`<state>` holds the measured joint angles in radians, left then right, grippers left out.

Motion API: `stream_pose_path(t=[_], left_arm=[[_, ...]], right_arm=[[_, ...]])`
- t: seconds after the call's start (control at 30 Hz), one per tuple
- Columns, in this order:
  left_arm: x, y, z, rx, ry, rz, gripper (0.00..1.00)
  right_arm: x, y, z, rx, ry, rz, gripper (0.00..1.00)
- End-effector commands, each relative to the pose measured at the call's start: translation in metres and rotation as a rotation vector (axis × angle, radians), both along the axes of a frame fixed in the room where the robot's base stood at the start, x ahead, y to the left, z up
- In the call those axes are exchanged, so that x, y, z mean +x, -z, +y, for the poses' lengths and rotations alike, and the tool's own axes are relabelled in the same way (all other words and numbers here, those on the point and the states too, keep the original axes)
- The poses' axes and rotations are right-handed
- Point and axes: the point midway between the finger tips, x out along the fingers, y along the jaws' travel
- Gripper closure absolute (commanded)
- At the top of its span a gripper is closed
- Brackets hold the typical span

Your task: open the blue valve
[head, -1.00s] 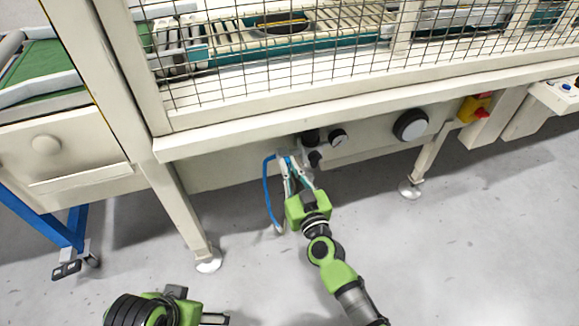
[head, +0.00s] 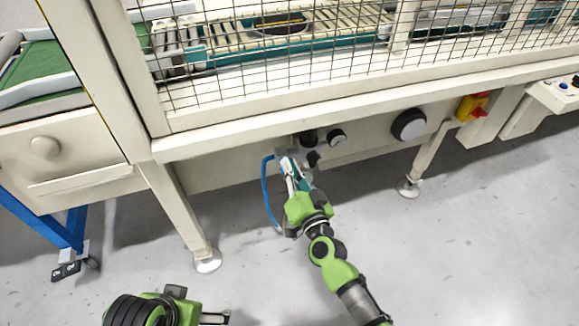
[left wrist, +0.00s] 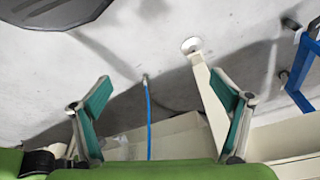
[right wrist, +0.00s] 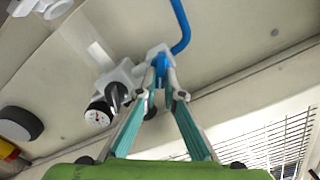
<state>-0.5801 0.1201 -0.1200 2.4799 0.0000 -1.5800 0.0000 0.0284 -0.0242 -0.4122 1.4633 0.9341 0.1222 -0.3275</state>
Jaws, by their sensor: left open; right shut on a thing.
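The blue valve (right wrist: 161,66) is a small blue handle on a white fitting under the machine's edge, seen in the right wrist view. My right gripper (right wrist: 164,92) is shut on it, with its teal fingers converging at the handle. In the head view my right gripper (head: 289,168) reaches up to the fitting and mostly hides the valve. My left gripper (left wrist: 163,92) is open and empty, with its fingers wide apart over the floor. In the head view only part of the left gripper (head: 211,318) shows at the bottom edge.
A blue hose (head: 266,190) hangs from the fitting to the floor, left of my right gripper. A pressure gauge (right wrist: 97,116) and black knobs sit beside the valve. Machine legs (head: 190,215) stand on both sides. A red-yellow switch (head: 473,106) is farther right. The floor in front is clear.

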Motion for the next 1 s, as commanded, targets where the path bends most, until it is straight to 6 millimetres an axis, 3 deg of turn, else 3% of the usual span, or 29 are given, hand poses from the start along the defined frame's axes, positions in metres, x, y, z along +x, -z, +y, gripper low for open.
stream_pose_path(t=[0.47,1.0], left_arm=[[0.000,0.007,0.000,0.000,0.000,0.001,0.08],[0.062,-0.011,-0.018,-0.052,0.021,-0.254,0.08]], right_arm=[[0.001,0.005,-0.004,0.433,0.001,0.140,1.00],[0.002,0.009,-0.005,0.825,0.001,0.267,1.00]])
